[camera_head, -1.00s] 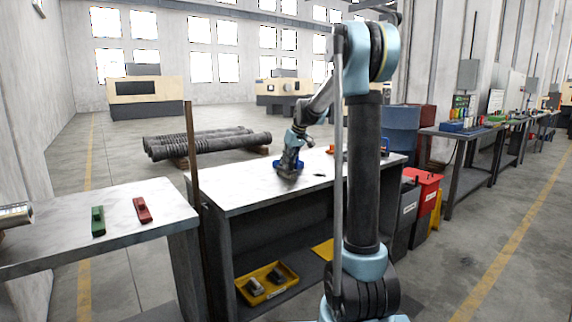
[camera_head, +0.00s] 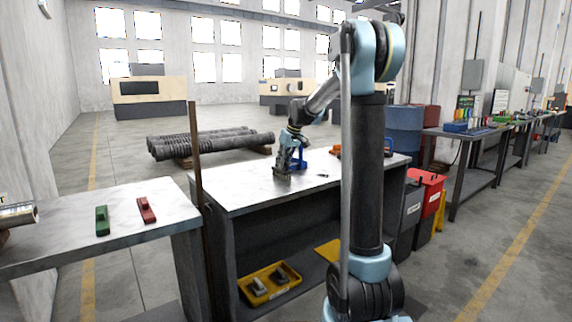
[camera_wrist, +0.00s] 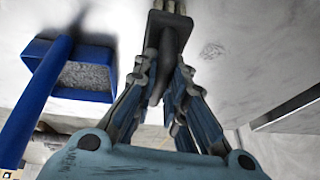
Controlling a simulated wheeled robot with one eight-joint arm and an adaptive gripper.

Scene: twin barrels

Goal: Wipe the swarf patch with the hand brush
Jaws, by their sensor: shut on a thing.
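My gripper (camera_wrist: 163,85) is shut on the dark handle of the hand brush (camera_wrist: 172,28), seen from above in the wrist view. The brush has a dark rectangular head with pale bristles at its far edge. In the head view my gripper (camera_head: 288,152) is low over the white bench top, with the brush (camera_head: 282,173) below it. I cannot tell whether the bristles touch the surface. The swarf patch (camera_wrist: 212,50) is a small grey scribbled mark to the right of the brush head in the wrist view, apart from it.
Orange items (camera_head: 337,151) sit at the bench's back. A side table (camera_head: 65,232) at left holds a green block (camera_head: 102,220) and a red block (camera_head: 147,210). A brown post (camera_head: 195,150) stands between the tables.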

